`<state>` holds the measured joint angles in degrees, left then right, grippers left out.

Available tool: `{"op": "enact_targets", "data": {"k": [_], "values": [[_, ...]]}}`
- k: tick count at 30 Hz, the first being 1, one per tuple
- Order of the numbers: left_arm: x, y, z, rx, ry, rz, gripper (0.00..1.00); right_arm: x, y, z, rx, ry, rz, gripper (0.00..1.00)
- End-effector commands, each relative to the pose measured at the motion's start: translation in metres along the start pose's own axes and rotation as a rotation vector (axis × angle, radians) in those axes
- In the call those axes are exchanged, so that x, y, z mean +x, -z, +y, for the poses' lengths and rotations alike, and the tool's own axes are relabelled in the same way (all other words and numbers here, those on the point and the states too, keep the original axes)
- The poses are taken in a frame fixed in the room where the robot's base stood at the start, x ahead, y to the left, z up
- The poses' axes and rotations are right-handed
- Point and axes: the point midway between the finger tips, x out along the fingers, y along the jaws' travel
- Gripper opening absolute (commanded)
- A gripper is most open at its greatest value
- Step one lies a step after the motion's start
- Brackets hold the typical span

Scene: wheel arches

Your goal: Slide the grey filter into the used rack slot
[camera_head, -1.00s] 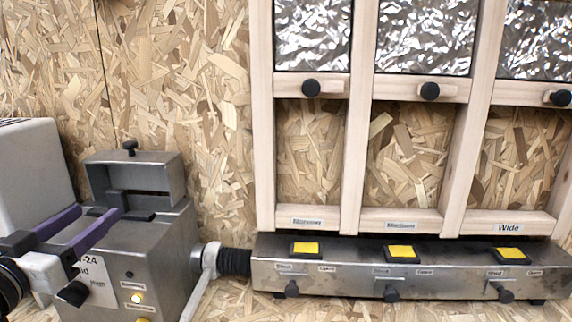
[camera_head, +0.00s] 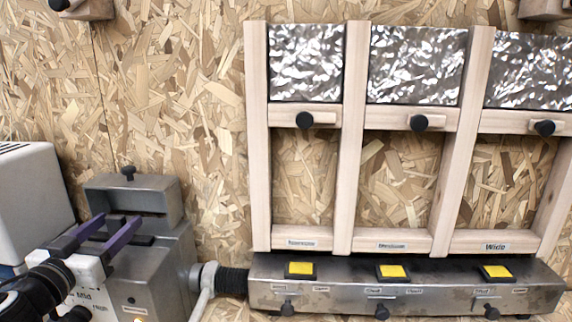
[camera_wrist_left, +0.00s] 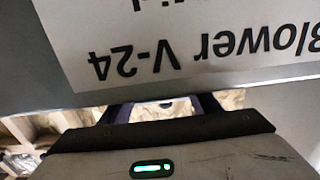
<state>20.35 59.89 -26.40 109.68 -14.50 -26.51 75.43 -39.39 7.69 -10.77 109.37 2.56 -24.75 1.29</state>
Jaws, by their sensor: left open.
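My left gripper (camera_head: 116,221) reaches in from the left with its two purple fingers apart and nothing seen between them. It is in front of the top opening of the grey metal blower box (camera_head: 158,270), whose hood (camera_head: 155,198) has a black knob on top. In the left wrist view the gripper (camera_wrist_left: 165,107) is near the blower's white label (camera_wrist_left: 190,45), which reads upside down "Blower V-24". I cannot make out a grey filter or a rack slot marked used in either view. My right gripper is not in view.
A wooden frame (camera_head: 258,180) with foil panels (camera_head: 305,75) and black knobs stands at the right. Below it a metal duct box (camera_head: 345,272) carries yellow squares and joins the blower by a black hose (camera_head: 233,281). A white box (camera_head: 35,185) stands far left. Chipboard wall lies behind.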

Motion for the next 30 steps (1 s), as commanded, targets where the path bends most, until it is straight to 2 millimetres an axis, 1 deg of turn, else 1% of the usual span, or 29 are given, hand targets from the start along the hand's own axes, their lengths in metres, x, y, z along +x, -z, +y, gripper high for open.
{"op": "enact_targets", "data": {"k": [1, 2, 6, 9, 12, 14, 18, 26, 30], "values": [[0.0, 0.0, 0.0, 0.0, 0.0, 0.0, 0.56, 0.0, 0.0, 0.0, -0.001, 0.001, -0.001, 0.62], [0.0, 0.0, 0.0, 0.0, 0.0, 0.0, 0.53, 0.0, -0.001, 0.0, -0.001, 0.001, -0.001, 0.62], [0.0, 0.0, 0.0, -0.001, 0.001, 0.0, 0.29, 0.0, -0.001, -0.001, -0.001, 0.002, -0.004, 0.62], [0.0, 0.0, 0.0, -0.001, 0.001, 0.0, 0.15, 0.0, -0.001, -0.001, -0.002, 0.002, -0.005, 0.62], [0.0, 0.001, 0.0, -0.001, 0.001, 0.001, 0.15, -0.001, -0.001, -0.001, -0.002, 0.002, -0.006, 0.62], [0.0, 0.006, 0.0, 0.0, 0.001, 0.001, 0.15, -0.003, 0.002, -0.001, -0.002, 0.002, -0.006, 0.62], [0.0, 0.025, 0.0, -0.003, 0.001, 0.001, 0.15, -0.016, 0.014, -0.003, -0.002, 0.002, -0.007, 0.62], [0.0, 0.056, 0.0, -0.003, 0.0, 0.0, 0.15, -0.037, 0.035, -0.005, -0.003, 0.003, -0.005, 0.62], [0.0, 0.07, -0.001, 0.001, 0.001, 0.004, 0.15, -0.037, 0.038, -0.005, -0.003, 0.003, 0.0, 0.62]]}}
